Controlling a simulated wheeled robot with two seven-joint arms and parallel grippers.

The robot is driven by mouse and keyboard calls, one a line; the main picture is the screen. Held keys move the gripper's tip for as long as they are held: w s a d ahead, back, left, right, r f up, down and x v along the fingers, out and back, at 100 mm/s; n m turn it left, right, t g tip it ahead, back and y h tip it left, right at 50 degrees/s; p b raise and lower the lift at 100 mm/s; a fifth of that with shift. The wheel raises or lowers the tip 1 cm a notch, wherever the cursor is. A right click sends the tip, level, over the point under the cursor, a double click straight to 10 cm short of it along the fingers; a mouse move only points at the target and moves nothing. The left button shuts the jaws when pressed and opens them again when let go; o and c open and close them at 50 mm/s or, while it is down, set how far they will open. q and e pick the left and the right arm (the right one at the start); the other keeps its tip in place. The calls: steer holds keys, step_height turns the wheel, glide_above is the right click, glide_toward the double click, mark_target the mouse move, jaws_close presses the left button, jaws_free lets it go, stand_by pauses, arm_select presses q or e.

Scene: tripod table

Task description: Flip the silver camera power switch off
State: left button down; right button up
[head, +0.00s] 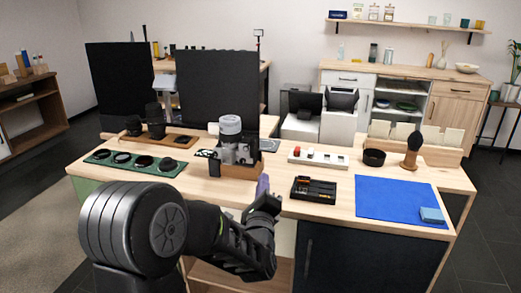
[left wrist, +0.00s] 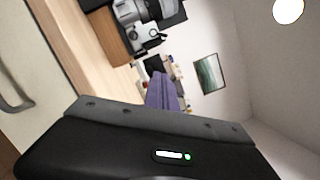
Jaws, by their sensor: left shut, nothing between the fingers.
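The silver camera (head: 229,135) stands on a wooden block (head: 238,171) near the middle of the table, its pale lens pointing up. In the left wrist view the silver camera (left wrist: 128,12) is at the top, tilted by the view. The power switch is too small to make out. My left gripper (head: 262,185) is in front of and below the camera, to its right, near the table's front edge. Its purple fingers (left wrist: 163,93) are shut and empty, apart from the camera. My right gripper is in neither view.
A green tray of lens parts (head: 102,162) lies left of the camera. A black tray of batteries (head: 314,188), a white charger strip (head: 318,158) and a blue mat (head: 395,200) lie to the right. A black panel (head: 215,88) stands behind.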

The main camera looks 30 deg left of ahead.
mark_target(249, 145)
arm_select(q)
steer(key=w+a+r, duration=0.1)
steer(key=w+a, duration=0.1)
steer(key=w+a+r, duration=0.1)
steer(key=w+a, duration=0.2)
steer(key=w+a+r, duration=0.1)
steer(key=w+a, duration=0.1)
steer(key=a, duration=0.1)
steer(key=shift+w+a+r, duration=0.1)
steer(key=shift+w+r, duration=0.1)
steer(key=shift+r, duration=0.1)
steer(key=shift+r+n+g+p, duration=0.35)
steer(key=shift+n+p, duration=0.2)
steer(key=shift+n, duration=0.45)
stand_by(0.5)
steer(key=n, duration=0.1)
steer(key=n+p, duration=0.1)
steer(key=r+n+g+p, duration=0.1)
steer(key=n, duration=0.1)
steer(key=shift+s+a, duration=0.15)
steer(key=shift+a, duration=0.25)
steer(key=shift+f, duration=0.1)
